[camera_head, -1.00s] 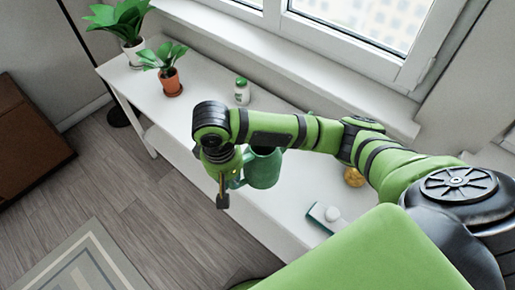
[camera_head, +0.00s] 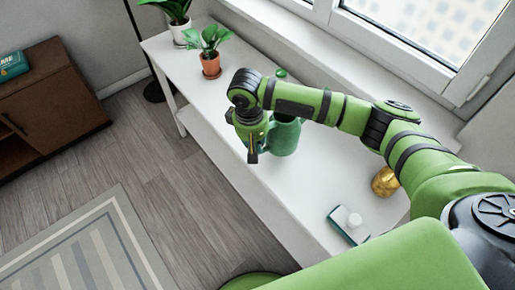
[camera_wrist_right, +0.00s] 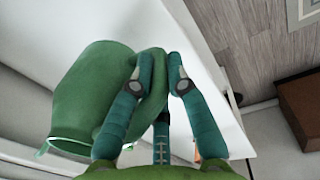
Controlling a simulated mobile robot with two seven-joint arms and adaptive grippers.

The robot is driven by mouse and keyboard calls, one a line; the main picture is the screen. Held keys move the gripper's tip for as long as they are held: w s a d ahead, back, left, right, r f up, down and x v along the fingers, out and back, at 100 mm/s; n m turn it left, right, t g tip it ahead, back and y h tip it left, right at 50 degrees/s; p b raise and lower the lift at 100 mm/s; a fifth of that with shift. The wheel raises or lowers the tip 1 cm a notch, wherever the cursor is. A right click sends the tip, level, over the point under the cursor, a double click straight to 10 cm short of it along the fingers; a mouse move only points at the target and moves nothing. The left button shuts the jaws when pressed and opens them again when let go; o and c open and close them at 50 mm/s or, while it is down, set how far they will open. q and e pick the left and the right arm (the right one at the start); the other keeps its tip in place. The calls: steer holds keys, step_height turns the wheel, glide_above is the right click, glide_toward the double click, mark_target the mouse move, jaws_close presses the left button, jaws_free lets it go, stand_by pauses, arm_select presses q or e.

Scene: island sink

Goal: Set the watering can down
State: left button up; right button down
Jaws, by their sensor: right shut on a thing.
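I cannot tell whether the can's base touches the table. My left gripper is not in view.
A plant in a terracotta pot (camera_head: 211,67) and one in a white pot (camera_head: 180,33) stand at the table's far left. A gold object (camera_head: 384,182) and a small box (camera_head: 341,229) are to the right. The wooden floor (camera_head: 150,150) lies beyond the front edge.

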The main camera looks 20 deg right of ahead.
steer(key=shift+w+d+f, duration=0.3)
steer(key=shift+d+f, duration=0.05)
steer(key=shift+f+p, duration=0.4)
steer(key=shift+f, duration=1.6)
steer(key=c, duration=1.2)
jaws_free()
steer(key=r, duration=0.4)
steer(key=r+b, duration=0.1)
steer(key=r, duration=0.3)
steer(key=a+r, duration=0.1)
steer(key=r, duration=0.3)
steer(key=shift+s+r+b, duration=0.1)
steer(key=shift+s+b, duration=0.1)
steer(key=shift+b, duration=0.2)
